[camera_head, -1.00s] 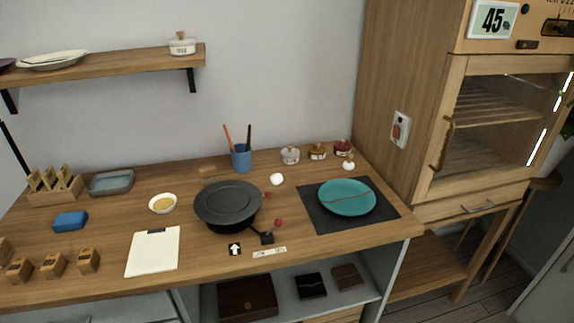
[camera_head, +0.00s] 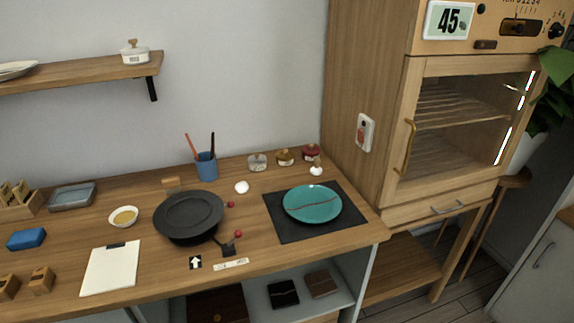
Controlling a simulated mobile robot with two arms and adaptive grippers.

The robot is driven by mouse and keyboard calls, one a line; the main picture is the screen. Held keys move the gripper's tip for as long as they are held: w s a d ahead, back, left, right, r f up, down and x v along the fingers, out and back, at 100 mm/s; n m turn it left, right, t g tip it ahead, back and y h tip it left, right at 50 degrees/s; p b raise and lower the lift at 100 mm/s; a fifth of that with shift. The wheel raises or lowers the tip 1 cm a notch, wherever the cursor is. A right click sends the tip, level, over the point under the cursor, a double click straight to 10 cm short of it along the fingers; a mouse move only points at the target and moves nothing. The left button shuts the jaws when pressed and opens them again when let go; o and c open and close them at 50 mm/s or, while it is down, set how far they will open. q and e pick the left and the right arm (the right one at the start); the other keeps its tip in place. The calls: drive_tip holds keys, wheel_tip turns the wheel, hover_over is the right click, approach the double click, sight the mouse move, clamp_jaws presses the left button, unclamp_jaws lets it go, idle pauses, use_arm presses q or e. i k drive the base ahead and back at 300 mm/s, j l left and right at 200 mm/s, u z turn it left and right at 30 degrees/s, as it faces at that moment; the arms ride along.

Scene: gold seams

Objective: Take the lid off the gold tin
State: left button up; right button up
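The gold tin (camera_head: 285,158) is a small round pot with its lid on and a knob on top. It stands at the back of the wooden counter, near the tall cabinet. A similar white or silver tin (camera_head: 257,162) stands to its left, and a dark red tin (camera_head: 311,152) to its right. Neither of my grippers shows in the head view.
A teal plate with a red seam (camera_head: 312,204) lies on a black mat (camera_head: 353,222) in front of the tins. A blue cup with brushes (camera_head: 206,166), a dark pan (camera_head: 189,212) and a white knobbed piece (camera_head: 316,169) stand nearby. The glass-door cabinet (camera_head: 400,120) borders the counter's right.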

sight(285, 154)
drive_tip(key=i+l+u, duration=0.2)
drive_tip(key=u, duration=0.3)
drive_tip(key=i+l+u, duration=0.2)
drive_tip(key=u, duration=0.25)
drive_tip(key=i+l+u, duration=0.1)
drive_tip(key=l+u, duration=0.25)
drive_tip(key=u, duration=0.15)
